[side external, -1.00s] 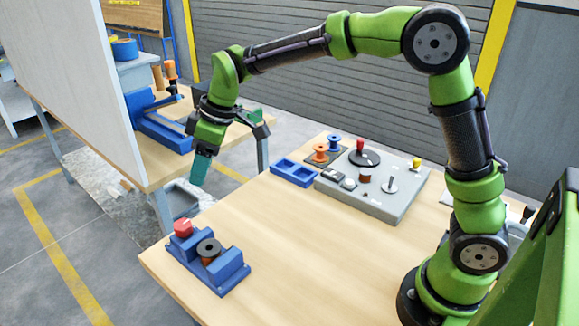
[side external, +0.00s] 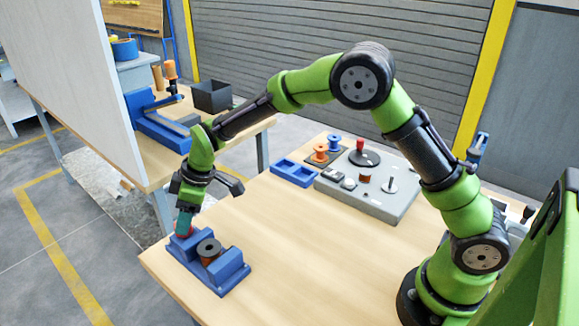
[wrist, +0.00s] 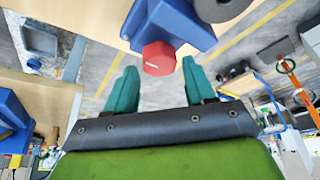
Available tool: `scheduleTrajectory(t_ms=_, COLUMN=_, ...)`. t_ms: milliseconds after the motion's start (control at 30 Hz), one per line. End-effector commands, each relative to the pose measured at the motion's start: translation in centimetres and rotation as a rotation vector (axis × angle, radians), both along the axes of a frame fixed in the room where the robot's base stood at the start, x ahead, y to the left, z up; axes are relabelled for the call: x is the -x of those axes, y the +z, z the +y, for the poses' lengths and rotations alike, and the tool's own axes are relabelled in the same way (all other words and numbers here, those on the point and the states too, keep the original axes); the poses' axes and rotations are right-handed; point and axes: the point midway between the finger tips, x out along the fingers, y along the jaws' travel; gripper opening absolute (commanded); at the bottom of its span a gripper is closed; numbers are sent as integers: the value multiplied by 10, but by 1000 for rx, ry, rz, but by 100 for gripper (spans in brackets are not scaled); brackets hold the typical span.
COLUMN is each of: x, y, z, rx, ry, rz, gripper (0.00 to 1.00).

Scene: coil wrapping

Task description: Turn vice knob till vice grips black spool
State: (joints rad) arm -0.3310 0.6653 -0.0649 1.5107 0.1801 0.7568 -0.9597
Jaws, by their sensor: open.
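The blue vice (side external: 226,268) sits at the near left corner of the table. The black spool (side external: 209,249) stands in it, with a dark copper-coloured winding under its flange. In the wrist view the spool's dark flange (wrist: 222,8) shows at the top edge. The red vice knob (wrist: 158,58) shows with a white mark on its face, just beyond and between my open teal fingers. In the side view the fingers cover most of the knob. My gripper (side external: 184,228) points down at the knob end of the vice; it also shows in the wrist view (wrist: 156,78).
A grey winding station (side external: 375,195) with a red-handled crank stands at the back of the table. A blue tray (side external: 294,172) and two spools, orange (side external: 320,152) and blue (side external: 334,142), stand beside it. The middle of the table is clear.

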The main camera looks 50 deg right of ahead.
Motion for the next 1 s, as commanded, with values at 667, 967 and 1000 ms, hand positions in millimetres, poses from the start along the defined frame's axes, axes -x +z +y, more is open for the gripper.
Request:
scheduleTrajectory(t_ms=667, x=-6, y=-18, z=5, rx=1, ry=0, rz=-1, gripper=29)
scheduleTrajectory(t_ms=967, x=-5, y=-18, z=5, rx=1, ry=-10, rz=-1, gripper=13)
scheduleTrajectory(t_ms=1000, x=-5, y=-18, z=5, rx=1, ry=-19, rz=-1, gripper=13)
